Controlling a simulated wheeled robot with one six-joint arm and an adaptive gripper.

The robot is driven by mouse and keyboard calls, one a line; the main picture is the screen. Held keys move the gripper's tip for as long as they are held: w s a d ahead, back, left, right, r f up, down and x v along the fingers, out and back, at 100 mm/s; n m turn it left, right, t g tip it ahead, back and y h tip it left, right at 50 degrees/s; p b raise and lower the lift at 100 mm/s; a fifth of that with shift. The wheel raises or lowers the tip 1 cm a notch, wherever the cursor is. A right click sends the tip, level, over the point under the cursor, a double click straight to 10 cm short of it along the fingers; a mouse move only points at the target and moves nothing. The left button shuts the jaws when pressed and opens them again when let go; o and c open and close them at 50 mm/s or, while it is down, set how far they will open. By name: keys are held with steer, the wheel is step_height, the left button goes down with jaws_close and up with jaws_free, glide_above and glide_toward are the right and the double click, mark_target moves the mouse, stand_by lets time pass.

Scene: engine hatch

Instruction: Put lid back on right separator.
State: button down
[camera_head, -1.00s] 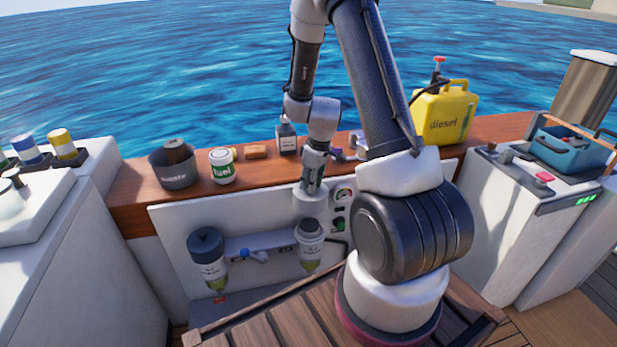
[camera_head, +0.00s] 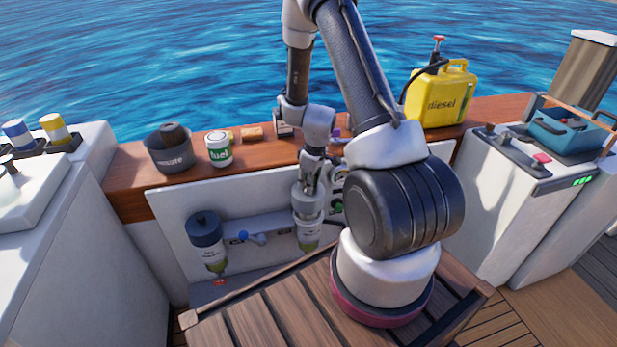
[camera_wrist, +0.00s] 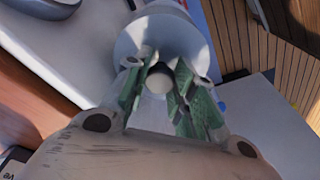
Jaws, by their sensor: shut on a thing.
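The right separator (camera_head: 307,236) is mounted on the white panel, with a grey body and a greenish bowl below. Its pale round lid (camera_head: 307,204) is at its top, roughly in line with it; I cannot tell whether it is fully seated. My gripper (camera_head: 308,186) points down from above and is shut on the lid's knob. In the wrist view the fingers close around the knob (camera_wrist: 159,79), with the lid's pale disc (camera_wrist: 128,42) beyond. The left separator (camera_head: 207,240) has a dark lid on. The joint between lid and right separator is hidden in the wrist view.
A valve with a blue handle (camera_head: 245,236) sits between the separators. Gauges (camera_head: 339,178) are close to the right of my gripper.

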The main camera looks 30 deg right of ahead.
steer(key=shift+f, duration=2.25)
steer(key=shift+f, duration=0.5)
stand_by(0.4)
steer(key=c, duration=1.1)
jaws_free()
steer(key=r, duration=0.4)
steer(key=s+r, duration=0.1)
steer(key=r, duration=0.3)
steer(key=d+r, duration=0.1)
steer(key=r, duration=0.3)
steer(key=shift+s, duration=0.3)
